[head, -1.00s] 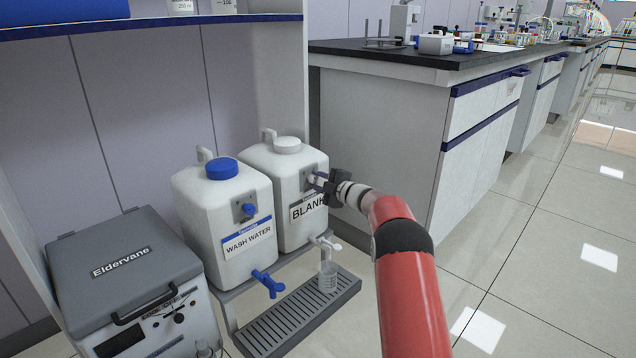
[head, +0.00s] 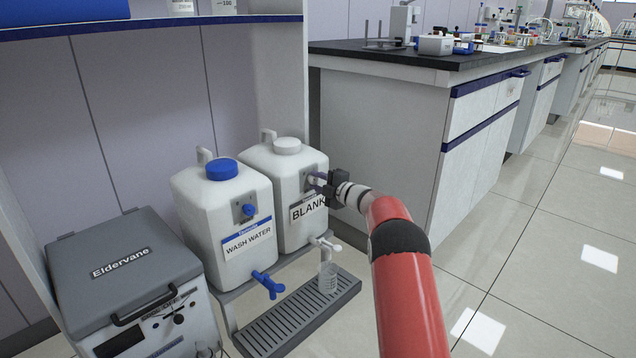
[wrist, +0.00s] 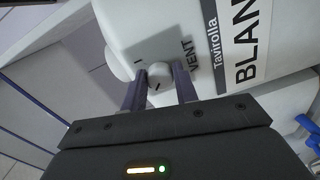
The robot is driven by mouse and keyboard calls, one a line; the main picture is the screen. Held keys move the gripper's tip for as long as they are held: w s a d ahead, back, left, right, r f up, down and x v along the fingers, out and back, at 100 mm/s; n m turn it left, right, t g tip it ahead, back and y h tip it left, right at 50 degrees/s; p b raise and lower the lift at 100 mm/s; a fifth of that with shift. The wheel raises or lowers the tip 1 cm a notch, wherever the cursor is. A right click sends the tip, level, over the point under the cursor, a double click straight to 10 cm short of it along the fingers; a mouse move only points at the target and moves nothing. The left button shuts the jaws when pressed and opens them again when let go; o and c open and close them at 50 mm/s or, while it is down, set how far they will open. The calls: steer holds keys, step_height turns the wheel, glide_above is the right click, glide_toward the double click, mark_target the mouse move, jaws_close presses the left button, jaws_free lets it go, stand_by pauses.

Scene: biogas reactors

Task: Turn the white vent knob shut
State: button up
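The white vent knob (wrist: 160,74) sticks out from the front of the white BLANK container (head: 285,165), beside the printed word VENT. Short dark marks show around the knob, and it has a dark line on it. In the wrist view my gripper (wrist: 160,78) has its two fingers apart, one on each side of the knob, with narrow gaps that seem to remain. In the head view my gripper (head: 322,181) is at the upper front of the container and mostly hides the knob.
The WASH WATER container (head: 222,212) with a blue cap and blue tap stands just left. Below are a white tap (head: 327,244), a beaker (head: 328,278) and a drip tray (head: 298,316). A grey Eldervane box (head: 125,270) is at left. A bench (head: 390,130) stands behind right.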

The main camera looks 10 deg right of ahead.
steer(key=o, duration=0.4)
steer(key=v, duration=0.8)
steer(key=shift+w, duration=0.1)
